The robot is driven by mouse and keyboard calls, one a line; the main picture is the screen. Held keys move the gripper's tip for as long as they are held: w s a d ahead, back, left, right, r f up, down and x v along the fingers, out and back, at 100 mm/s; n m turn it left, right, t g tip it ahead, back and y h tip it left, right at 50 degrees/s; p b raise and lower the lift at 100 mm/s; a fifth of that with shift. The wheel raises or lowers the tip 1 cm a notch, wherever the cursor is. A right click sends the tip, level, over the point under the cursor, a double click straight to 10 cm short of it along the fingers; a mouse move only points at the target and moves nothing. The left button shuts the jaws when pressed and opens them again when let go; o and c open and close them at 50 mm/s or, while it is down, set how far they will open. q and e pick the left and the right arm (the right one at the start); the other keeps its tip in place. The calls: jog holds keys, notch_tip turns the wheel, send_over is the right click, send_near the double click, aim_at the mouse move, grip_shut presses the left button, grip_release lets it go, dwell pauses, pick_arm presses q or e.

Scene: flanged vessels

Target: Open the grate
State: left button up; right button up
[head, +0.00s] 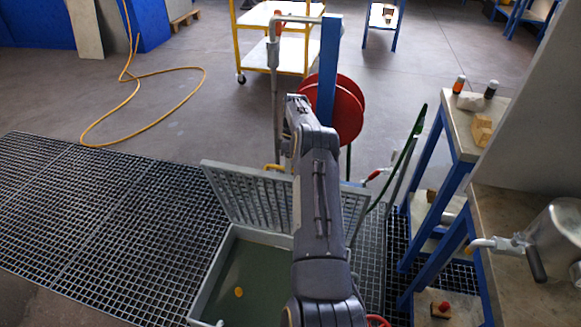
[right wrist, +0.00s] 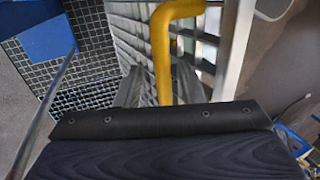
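The grate (head: 245,195) is a grey hinged barred panel in the head view. It stands steeply raised at the far edge of an open rectangular pit (head: 205,290). A yellow bar handle (head: 272,167) is at its upper edge, partly behind my right arm. In the right wrist view the yellow handle (right wrist: 160,55) runs between the two grey fingers of my right gripper (right wrist: 158,88), which appear closed around it. The grate's bars (right wrist: 130,35) show beyond it. In the head view my right arm hides the gripper and the grate's middle. My left gripper is not in view.
A red hose reel (head: 345,110) on a blue post (head: 328,65) stands just behind the grate. Blue-framed benches (head: 455,125) and a metal vessel (head: 560,245) are at the right. Floor grating (head: 90,210) lies left; a yellow hose (head: 150,127) lies on open floor.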

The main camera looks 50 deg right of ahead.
jog(key=s+p+v, duration=0.1)
jog(key=p+v, duration=0.5)
jog(key=v, duration=0.1)
jog(key=shift+w+r+p, duration=0.4)
jog(key=shift+w, duration=0.1)
jog(key=shift+d, duration=0.1)
